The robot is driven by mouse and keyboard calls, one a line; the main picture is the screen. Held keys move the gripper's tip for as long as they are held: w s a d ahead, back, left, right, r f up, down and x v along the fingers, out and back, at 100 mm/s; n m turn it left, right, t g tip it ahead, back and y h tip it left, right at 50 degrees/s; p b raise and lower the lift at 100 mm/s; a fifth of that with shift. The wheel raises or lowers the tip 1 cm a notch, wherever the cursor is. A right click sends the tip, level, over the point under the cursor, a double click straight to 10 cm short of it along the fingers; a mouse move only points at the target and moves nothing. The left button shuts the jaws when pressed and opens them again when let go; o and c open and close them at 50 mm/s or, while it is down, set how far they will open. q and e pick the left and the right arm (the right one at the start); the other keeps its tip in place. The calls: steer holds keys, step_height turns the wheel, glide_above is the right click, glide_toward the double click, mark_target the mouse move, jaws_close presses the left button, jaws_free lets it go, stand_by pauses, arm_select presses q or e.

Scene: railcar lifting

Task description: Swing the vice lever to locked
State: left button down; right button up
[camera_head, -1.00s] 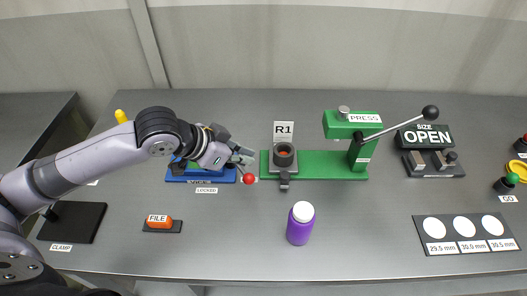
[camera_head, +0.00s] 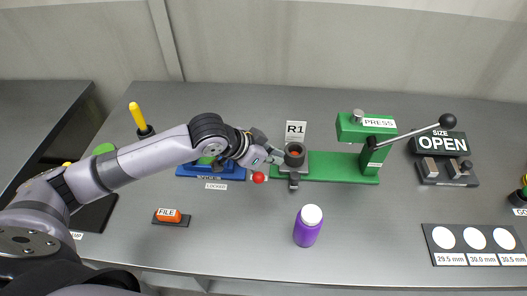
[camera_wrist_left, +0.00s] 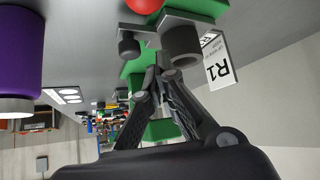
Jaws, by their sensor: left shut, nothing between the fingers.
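The blue vice (camera_head: 237,173) lies on the bench, partly hidden behind my left arm. The red ball (camera_head: 258,177) of its lever is at the vice's right end, right of the "LOCKED" label (camera_head: 215,186). The lever's rod is mostly hidden. The red ball also shows at the top edge of the left wrist view (camera_wrist_left: 143,5). My left gripper (camera_head: 277,156) is shut and empty, above and right of the ball, near the R1 fixture. Its fingers (camera_wrist_left: 158,80) show in the wrist view, apart from the ball. My right gripper is not in view.
The R1 fixture (camera_head: 294,155) stands close to my left gripper, joined to the green press (camera_head: 370,145) with its long black-knobbed handle. A purple bottle (camera_head: 307,228) stands in front. The bench between file and bottle is clear.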

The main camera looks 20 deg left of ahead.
arm_select(q)
steer(key=f+p, duration=0.1)
steer(key=s+a+f, duration=0.1)
steer(key=shift+f+p, duration=0.3)
steer(key=shift+p, duration=0.05)
steer(key=shift+s+a, duration=0.2)
steer(key=shift+s, duration=0.2)
steer(key=shift+w+f, duration=0.15)
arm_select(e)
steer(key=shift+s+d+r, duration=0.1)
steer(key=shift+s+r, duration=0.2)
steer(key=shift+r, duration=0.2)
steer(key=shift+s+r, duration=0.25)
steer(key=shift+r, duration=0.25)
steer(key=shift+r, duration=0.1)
